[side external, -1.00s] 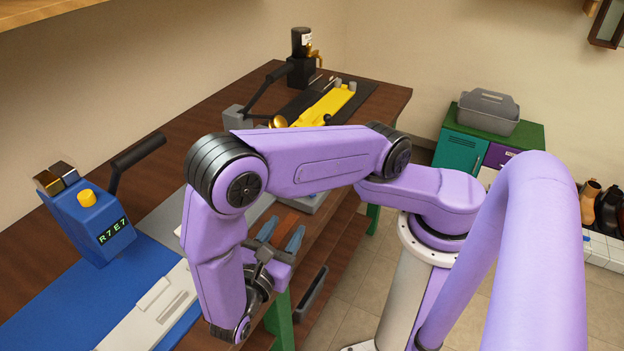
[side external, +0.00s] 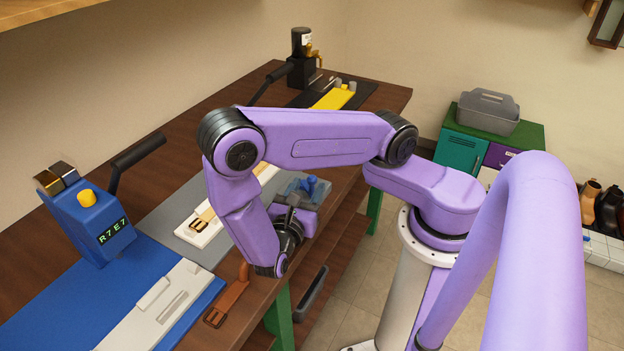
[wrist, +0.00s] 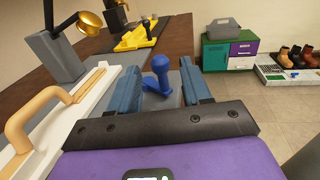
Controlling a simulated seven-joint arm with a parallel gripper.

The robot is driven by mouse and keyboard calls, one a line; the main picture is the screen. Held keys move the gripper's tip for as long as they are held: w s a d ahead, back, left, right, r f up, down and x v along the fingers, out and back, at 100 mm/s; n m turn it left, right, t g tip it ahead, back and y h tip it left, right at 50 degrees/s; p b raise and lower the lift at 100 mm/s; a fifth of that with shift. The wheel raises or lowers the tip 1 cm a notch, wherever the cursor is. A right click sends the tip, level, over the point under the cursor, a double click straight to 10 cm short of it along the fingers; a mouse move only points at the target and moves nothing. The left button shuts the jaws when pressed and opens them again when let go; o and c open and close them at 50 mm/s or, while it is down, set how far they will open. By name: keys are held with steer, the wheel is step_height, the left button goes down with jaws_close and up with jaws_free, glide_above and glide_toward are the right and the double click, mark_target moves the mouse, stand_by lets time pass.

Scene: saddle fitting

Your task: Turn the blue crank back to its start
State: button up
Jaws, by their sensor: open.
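The blue crank (wrist: 160,65) has an upright rounded handle and stands on a grey base near the bench's front edge. In the wrist view it shows between the two spread fingers of my gripper (wrist: 160,75), which is open with nothing clamped. I cannot tell whether the fingertips are level with the handle or still short of it. In the side view the crank (side external: 311,185) shows just beyond my gripper (side external: 296,192), partly hidden by its fingers and wrist.
A blue machine (side external: 88,225) with a black lever stands at the left. A white fixture (side external: 200,229) holds a tan strap beside my arm. A brown strap (side external: 228,297) lies at the bench edge. A yellow fixture (side external: 335,98) is at the far end.

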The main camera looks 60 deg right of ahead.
mark_target(310, 183)
steer(key=shift+w+d, duration=0.2)
steer(key=shift+d, duration=0.8)
steer(key=shift+w+d, duration=0.15)
steer(key=shift+d, duration=0.85)
jaws_close()
steer(key=shift+a+g, duration=0.1)
steer(key=shift+g, duration=0.2)
steer(key=m+g, duration=0.1)
steer(key=g, duration=0.1)
steer(key=w+m+g, duration=0.1)
steer(key=m+g, duration=0.1)
steer(key=g, duration=0.1)
steer(key=a+m+g, duration=0.1)
steer(key=m+g, duration=0.1)
steer(key=shift+w+a+g, duration=0.1)
steer(key=shift+w+g, duration=0.15)
steer(key=shift+g, duration=0.15)
steer(key=m+g+y, duration=0.1)
steer(key=g, duration=0.1)
steer(key=w+m+g+y, duration=0.1)
steer(key=m+g, duration=0.1)
steer(key=shift+a+m+g, duration=0.2)
steer(key=shift+m+g, duration=0.1)
steer(key=shift+w+a+m+g+y, duration=0.1)
steer(key=shift+w+m+g+y, duration=0.15)
steer(key=shift+m+g+y, duration=0.45)
steer(key=shift+w+m+g+y, duration=0.25)
steer(key=shift+m+g+y, duration=0.3)
steer(key=shift+g, duration=0.25)
steer(key=shift+y, duration=0.25)
